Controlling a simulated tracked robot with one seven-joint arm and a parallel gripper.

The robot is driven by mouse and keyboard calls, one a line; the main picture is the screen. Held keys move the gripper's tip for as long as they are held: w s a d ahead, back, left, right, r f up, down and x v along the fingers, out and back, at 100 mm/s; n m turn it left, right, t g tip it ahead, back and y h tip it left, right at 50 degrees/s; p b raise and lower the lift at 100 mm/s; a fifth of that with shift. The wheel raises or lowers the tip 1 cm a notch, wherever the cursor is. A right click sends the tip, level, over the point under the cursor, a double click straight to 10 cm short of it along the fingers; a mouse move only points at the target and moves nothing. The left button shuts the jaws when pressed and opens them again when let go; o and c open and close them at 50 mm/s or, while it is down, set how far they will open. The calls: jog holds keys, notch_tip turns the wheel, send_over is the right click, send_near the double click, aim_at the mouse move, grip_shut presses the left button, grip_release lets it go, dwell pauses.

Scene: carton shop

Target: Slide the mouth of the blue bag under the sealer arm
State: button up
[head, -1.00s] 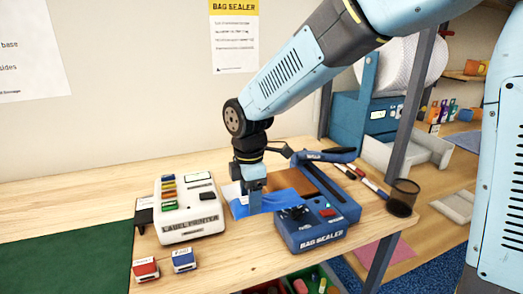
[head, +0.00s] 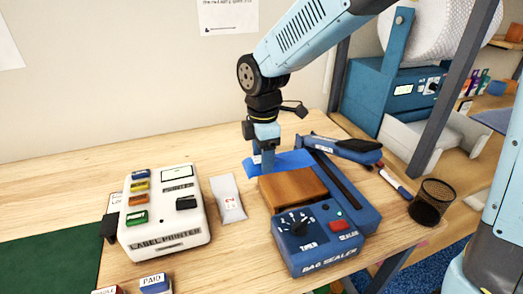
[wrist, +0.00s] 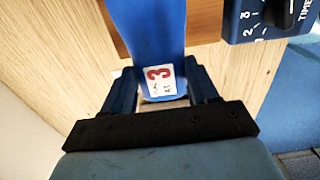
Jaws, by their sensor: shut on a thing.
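The blue bag (head: 284,161) lies behind the brown platform of the blue bag sealer (head: 310,262). Its right end comes close to the sealer's back left edge; whether the mouth is under the arm I cannot tell. The sealer arm (head: 345,149) is raised, slanting over the back right. My gripper (head: 265,163) is shut on the bag's left end. In the wrist view my gripper (wrist: 163,92) has fingers either side of the bag (wrist: 148,35), around a white label with a red 3 (wrist: 160,82). The bag's far end runs out of that view.
A white label printer (head: 165,212) stands left of the sealer, with a pale packet (head: 228,198) between them. A PAID stamp (head: 155,284) is at the front. A black mesh cup (head: 432,202) stands right of the sealer, beside pens (head: 395,184). A grey post (head: 455,95) rises behind.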

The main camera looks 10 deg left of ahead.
aim_at(288, 161)
jog(key=shift+w+d+f, duration=0.1)
jog(key=shift+d+f, duration=0.1)
jog(key=shift+f, duration=0.65)
jog(key=shift+w+d+f, duration=0.1)
jog(key=shift+d+f, duration=0.05)
jog(key=shift+f, duration=0.65)
jog(key=shift+d+f, duration=0.2)
jog(key=shift+f, duration=0.05)
jog(key=shift+w+d+f, duration=0.15)
jog(key=shift+w+d, duration=0.3)
jog(key=shift+d, duration=0.25)
jog(key=shift+w+d+f, duration=0.1)
jog(key=shift+w+d, duration=0.35)
jog(key=shift+d, duration=0.3)
jog(key=shift+w+d+f, duration=0.15)
jog(key=shift+w+d, duration=0.3)
jog(key=shift+d, duration=0.25)
jog(key=shift+w+d, duration=0.15)
jog(key=shift+d, duration=0.1)
jog(key=shift+d+f, duration=0.1)
jog(key=shift+f, duration=0.05)
jog(key=o, duration=1.2)
